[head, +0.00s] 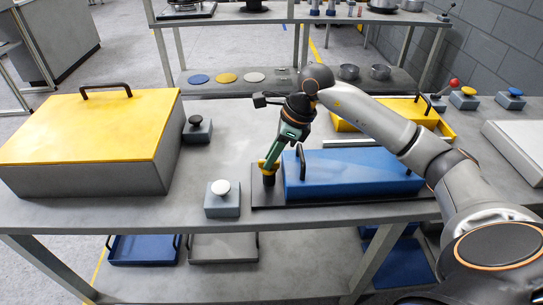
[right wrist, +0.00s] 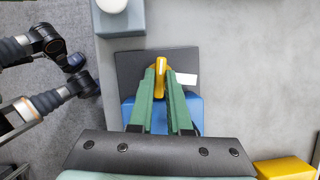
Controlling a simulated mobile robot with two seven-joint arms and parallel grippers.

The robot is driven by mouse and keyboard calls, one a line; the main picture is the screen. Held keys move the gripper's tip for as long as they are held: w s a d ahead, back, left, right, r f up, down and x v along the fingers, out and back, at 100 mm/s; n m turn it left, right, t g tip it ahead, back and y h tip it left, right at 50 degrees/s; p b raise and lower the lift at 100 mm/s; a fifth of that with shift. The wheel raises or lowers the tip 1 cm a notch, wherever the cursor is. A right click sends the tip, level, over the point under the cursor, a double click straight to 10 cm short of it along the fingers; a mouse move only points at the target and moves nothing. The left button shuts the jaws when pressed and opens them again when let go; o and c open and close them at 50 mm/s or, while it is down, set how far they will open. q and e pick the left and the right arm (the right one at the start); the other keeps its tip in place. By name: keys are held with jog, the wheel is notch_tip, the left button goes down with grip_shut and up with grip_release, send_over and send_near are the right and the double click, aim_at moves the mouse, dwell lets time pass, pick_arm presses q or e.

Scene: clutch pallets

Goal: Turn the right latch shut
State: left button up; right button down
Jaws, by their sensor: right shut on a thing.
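My right gripper (head: 269,166) points down at the left end of the blue lidded case (head: 345,175), with its green fingers shut on a yellow latch (head: 266,175). The latch stands on a dark post on the black base plate (head: 330,201), just beside the case. In the right wrist view the yellow latch (right wrist: 161,66) shows between the tips of the green fingers (right wrist: 160,80), above the dark plate (right wrist: 128,68). The fingers hide part of the latch, so its exact turn is hard to tell. My left gripper is not in the head view.
A large yellow-lidded box (head: 85,130) stands on the left of the table. A white-knobbed block (head: 222,198) is close left of the latch, a black-knobbed block (head: 197,130) farther back. A yellow tray (head: 390,112) lies behind my right arm. Table between is clear.

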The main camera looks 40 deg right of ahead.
jog(key=m+t+h, duration=0.1)
jog(key=m, duration=0.4)
jog(key=m+h+b, duration=0.1)
jog(key=m, duration=0.2)
jog(key=shift+s+a+t+h, duration=0.1)
jog(key=shift+a+t+h, duration=0.1)
jog(key=shift+t+h, duration=0.15)
jog(key=m+h, duration=0.1)
jog(key=m, duration=0.1)
jog(key=shift+a+m+b, duration=0.1)
jog(key=shift+m+b, duration=0.2)
jog(key=shift+m, duration=0.1)
jog(key=m+h, duration=0.1)
jog(key=m, duration=0.2)
jog(key=shift+a+m+h, duration=0.1)
jog(key=shift+m+h, duration=0.35)
jog(key=shift+m, duration=0.85)
jog(key=c, duration=0.9)
grip_release()
jog(key=shift+o, duration=0.2)
